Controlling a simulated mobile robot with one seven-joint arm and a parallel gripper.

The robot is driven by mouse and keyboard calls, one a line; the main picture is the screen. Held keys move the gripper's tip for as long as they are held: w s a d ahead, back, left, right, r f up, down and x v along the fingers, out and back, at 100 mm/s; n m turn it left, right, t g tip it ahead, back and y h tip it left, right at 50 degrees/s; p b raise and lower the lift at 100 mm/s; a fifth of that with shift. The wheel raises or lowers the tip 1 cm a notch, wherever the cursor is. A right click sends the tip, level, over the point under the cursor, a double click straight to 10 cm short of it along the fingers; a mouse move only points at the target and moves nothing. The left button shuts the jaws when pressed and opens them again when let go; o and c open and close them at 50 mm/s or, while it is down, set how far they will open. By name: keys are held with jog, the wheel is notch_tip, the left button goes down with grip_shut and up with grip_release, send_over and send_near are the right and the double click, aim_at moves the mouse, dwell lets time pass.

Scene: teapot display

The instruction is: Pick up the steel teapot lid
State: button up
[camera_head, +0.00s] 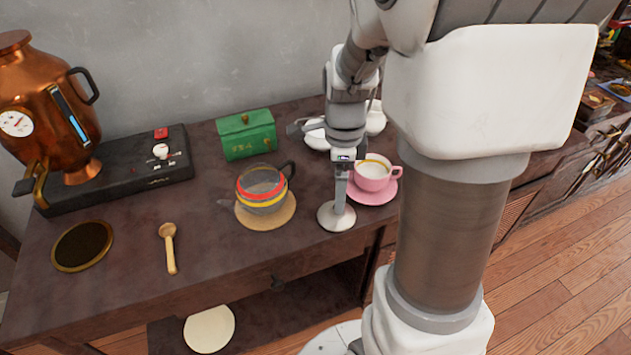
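A grey teapot (262,190) with red and yellow bands and a dark handle stands on a round tan mat (276,221). I cannot make out a separate lid on its top. My gripper (341,206) points down to the right of the teapot, directly over a small pale round disc (328,222) near the table's front edge. One finger shows from the side and seems to reach down to the disc. I cannot tell whether this disc is the steel lid or a coaster under it. The gap between the fingers and anything in it are hidden.
A pink cup (371,176) on a pink saucer (384,192) stands close right of my gripper. A green box (246,135) and white pots are behind. A copper urn (45,110), a wooden spoon (169,250) and a dark round plate (82,246) are left.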

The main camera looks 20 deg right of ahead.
aim_at(328, 220)
jog(key=shift+s+a+f+b, duration=0.1)
jog(key=shift+f+b, duration=0.65)
jog(key=shift+f, duration=0.85)
jog(key=shift+a+f+b, duration=0.1)
jog(key=shift+f+b, duration=0.65)
jog(key=shift+f, duration=0.85)
jog(key=shift+s, duration=0.1)
jog(key=c, duration=1.3)
